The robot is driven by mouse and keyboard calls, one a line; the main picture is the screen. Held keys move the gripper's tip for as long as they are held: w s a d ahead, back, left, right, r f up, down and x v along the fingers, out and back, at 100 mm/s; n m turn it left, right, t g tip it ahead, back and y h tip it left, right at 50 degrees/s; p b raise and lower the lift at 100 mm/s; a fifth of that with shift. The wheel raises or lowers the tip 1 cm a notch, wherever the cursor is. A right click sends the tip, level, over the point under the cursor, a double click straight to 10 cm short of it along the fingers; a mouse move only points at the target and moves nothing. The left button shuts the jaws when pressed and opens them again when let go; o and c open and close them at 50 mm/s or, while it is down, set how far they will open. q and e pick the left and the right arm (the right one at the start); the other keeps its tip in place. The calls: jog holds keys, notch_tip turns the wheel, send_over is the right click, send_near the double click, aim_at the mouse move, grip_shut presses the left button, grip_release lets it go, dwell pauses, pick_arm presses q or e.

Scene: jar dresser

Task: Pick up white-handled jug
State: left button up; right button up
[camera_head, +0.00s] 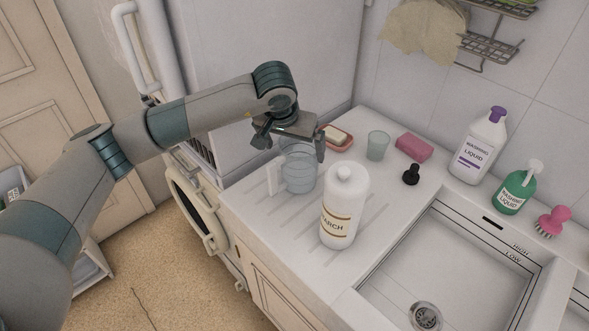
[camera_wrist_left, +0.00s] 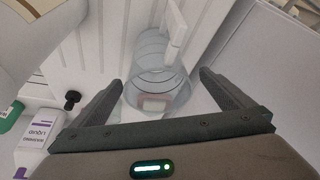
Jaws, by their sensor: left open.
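The jug (camera_head: 298,172) is clear and bluish with a white handle (camera_head: 273,176) on its left side. It stands upright on the counter's ribbed drainer, behind the starch bottle. My left gripper (camera_head: 291,146) is open, just above and behind the jug's top. In the left wrist view the jug (camera_wrist_left: 148,62) shows beyond and between the open fingers of the left gripper (camera_wrist_left: 162,82), its white handle (camera_wrist_left: 176,38) toward the upper right. Nothing is held. I cannot tell whether a finger touches the jug. My right gripper is not in view.
A white starch bottle (camera_head: 344,207) stands close in front of the jug. A soap dish (camera_head: 337,143), a glass (camera_head: 378,145), a pink sponge (camera_head: 413,148) and a black stopper (camera_head: 411,174) lie to the right. The sink (camera_head: 440,265) is at front right; the fridge (camera_head: 270,50) stands behind.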

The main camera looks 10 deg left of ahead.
aim_at(299, 154)
pick_arm(q)
jog(key=x, duration=0.5)
jog(key=shift+w+d, duration=0.25)
jog(key=shift+d, duration=0.1)
dwell(0.3)
jog(key=c, duration=1.4)
jog(key=shift+r, duration=0.1)
